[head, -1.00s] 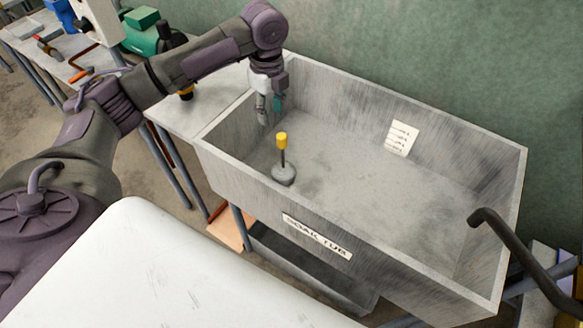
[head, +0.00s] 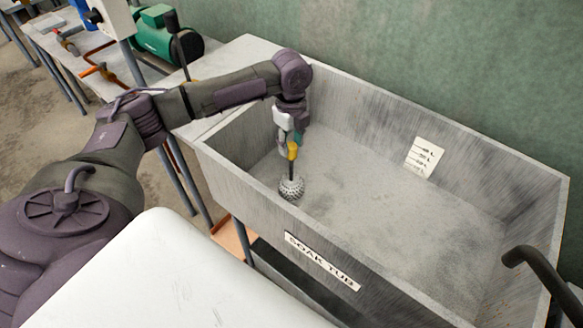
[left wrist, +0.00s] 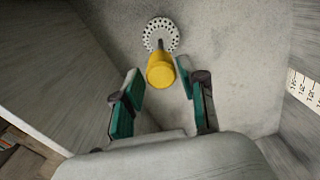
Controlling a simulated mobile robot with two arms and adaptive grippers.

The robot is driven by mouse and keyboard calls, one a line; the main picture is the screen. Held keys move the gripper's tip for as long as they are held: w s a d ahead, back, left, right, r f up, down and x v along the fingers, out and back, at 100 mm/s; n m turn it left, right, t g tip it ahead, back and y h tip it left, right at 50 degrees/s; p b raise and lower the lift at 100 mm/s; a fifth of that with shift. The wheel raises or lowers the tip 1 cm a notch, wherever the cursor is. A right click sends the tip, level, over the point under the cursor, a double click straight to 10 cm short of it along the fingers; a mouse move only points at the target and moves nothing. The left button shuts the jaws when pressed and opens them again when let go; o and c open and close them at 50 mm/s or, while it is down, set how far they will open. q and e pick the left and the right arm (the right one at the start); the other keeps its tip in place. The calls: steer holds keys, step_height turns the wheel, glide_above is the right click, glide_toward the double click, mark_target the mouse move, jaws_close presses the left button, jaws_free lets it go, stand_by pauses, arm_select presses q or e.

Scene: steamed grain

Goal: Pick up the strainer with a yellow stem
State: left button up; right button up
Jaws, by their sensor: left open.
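The strainer (head: 291,188) stands in the left part of the grey soak tub (head: 232,178), with a dark stem and a yellow top (head: 292,152). My left gripper (head: 288,143) reaches down into the tub at the yellow top. In the left wrist view the gripper (left wrist: 158,98) is open, with teal pads on both sides. The yellow top (left wrist: 161,70) shows between and slightly beyond the fingertips, and the perforated round head (left wrist: 160,35) lies farther off below it. I cannot tell whether a pad touches the stem. My right gripper is not in view.
The tub walls rise around the gripper, with the left wall close by. A white marked label (head: 423,157) is on the back wall. A dark curved bar (head: 540,268) hangs over the right end. A bench with a green machine (head: 165,35) stands left.

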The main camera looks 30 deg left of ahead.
arm_select(q)
glide_above(291, 174)
steer(key=f, duration=0.6)
steer(key=shift+w+a+f, duration=0.15)
steer(key=shift+w+f, duration=0.15)
steer(key=shift+f, duration=0.1)
jaws_close()
